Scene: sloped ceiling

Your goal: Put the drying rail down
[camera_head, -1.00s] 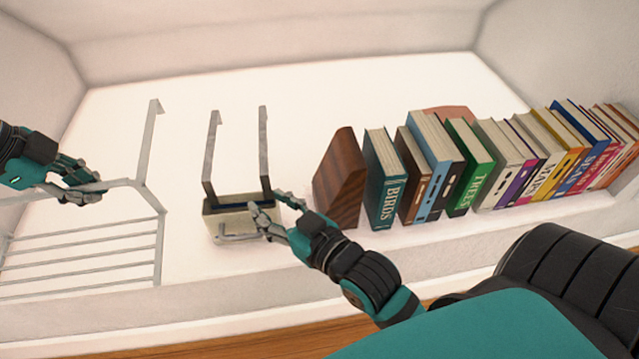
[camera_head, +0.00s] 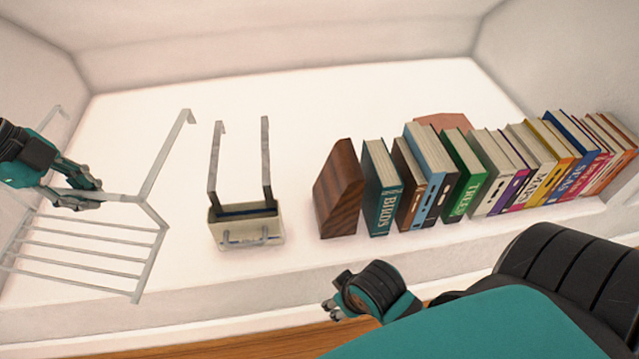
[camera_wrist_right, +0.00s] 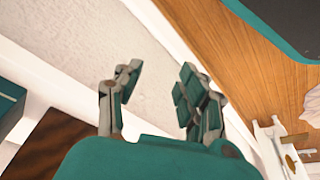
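The drying rail (camera_head: 88,248) is a pale grey rack of several parallel bars with long hooked arms, at the left of the head view. My left gripper (camera_head: 85,195) is shut on its upper bar and holds it tilted over the left end of the white shelf. I cannot tell whether the rail touches the shelf. My right gripper (camera_head: 331,309) is in front of the shelf edge, low in the head view. In the right wrist view its fingers (camera_wrist_right: 157,90) are apart with nothing between them.
A cream caddy (camera_head: 247,233) with two long hooked arms stands on the white shelf (camera_head: 290,95). A wooden bookend (camera_head: 338,190) and a row of several books (camera_head: 384,190) fill the right side. The shelf's back middle is clear.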

